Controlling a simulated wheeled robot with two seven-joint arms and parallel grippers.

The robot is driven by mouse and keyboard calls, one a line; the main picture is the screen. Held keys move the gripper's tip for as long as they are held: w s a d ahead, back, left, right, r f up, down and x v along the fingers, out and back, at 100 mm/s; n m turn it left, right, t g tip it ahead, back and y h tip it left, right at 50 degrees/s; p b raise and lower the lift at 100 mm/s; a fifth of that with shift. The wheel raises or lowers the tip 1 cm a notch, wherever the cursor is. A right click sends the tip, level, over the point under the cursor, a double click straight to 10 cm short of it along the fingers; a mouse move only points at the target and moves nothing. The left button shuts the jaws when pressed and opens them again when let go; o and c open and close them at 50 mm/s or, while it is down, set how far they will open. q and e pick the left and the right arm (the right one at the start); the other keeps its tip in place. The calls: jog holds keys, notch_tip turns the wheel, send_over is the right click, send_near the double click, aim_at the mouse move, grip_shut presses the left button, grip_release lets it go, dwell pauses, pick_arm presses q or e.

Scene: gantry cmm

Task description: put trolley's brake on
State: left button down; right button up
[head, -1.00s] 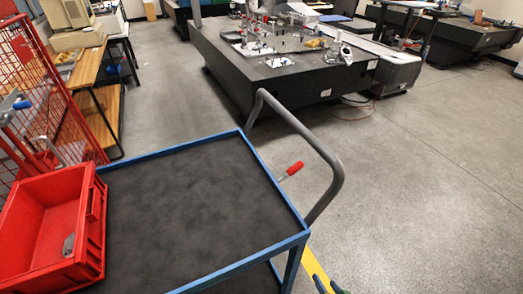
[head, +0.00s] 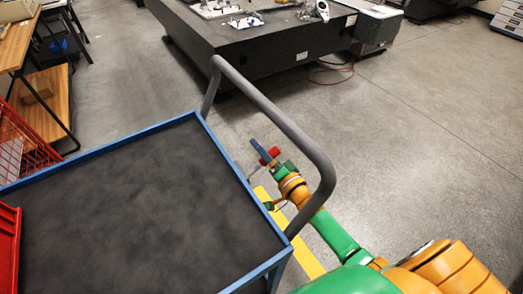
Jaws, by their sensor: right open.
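The trolley has a blue frame and a dark top (head: 135,205), with a grey tube push handle (head: 280,120) at its right end. The brake lever's red grip (head: 273,153) shows through the handle loop, beyond the trolley's edge. Its stem is mostly hidden by my gripper. My right gripper (head: 264,154), with blue fingers on a green and orange arm, reaches through or past the handle loop to the red grip. It is open, with its fingers right at the grip. Whether they touch it I cannot tell. My left gripper is not in view.
A red bin (head: 9,245) sits at the trolley's left end, beside a red mesh cage (head: 22,150). A dark granite table (head: 250,50) stands beyond the handle. A yellow floor strip (head: 305,258) runs beside the trolley. The floor at right is clear.

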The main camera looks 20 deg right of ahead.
grip_shut()
dwell(1.4)
